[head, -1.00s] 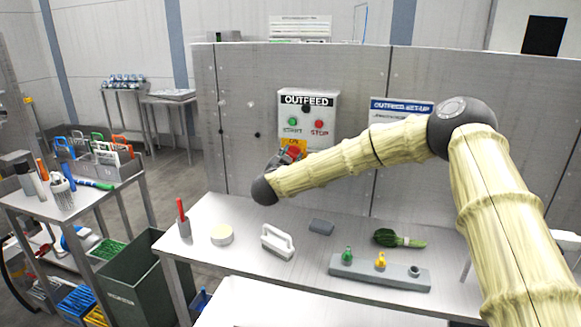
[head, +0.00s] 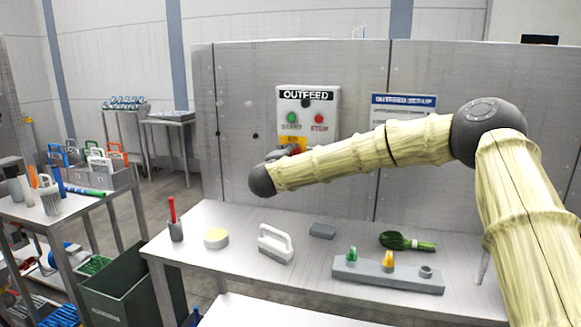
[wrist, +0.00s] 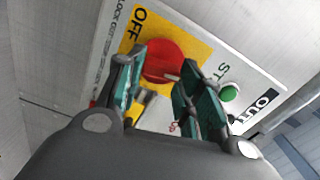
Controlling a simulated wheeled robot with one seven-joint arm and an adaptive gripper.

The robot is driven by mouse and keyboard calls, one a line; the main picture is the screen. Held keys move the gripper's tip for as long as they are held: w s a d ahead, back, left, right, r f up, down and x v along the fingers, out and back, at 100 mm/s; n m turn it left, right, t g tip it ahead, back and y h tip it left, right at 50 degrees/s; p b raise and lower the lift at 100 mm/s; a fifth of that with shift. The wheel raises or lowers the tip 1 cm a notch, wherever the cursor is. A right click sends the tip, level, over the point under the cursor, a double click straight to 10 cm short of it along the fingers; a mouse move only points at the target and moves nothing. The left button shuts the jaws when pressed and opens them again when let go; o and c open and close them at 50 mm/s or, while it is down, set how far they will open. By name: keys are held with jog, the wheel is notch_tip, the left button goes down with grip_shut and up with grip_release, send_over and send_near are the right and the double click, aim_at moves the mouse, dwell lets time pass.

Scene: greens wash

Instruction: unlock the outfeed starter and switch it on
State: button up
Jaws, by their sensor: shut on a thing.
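The outfeed starter box (head: 318,108) is on the grey panel, with a green START button (head: 292,117) and a red STOP button (head: 319,118). Below them is a yellow plate, largely hidden by my gripper (head: 284,156) in the head view. In the wrist view, the red round switch knob (wrist: 166,62) sits on the yellow plate (wrist: 195,47) beside the word OFF. My gripper's green-padded fingers (wrist: 164,68) straddle the knob and are shut on it. A pale piece (wrist: 150,105) shows between the fingers; I cannot tell what it is.
A cart (head: 70,210) stands left.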

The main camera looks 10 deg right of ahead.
jog(key=shift+d+f+m+b, duration=0.15)
jog(key=shift+f+m+b, duration=0.1)
jog(key=shift+m+b, duration=0.85)
jog(key=o, duration=1)
jog(key=shift+s+d+r, duration=0.1)
jog(key=shift+a+r, duration=0.1)
jog(key=shift+a, duration=0.1)
jog(key=v, duration=1.2)
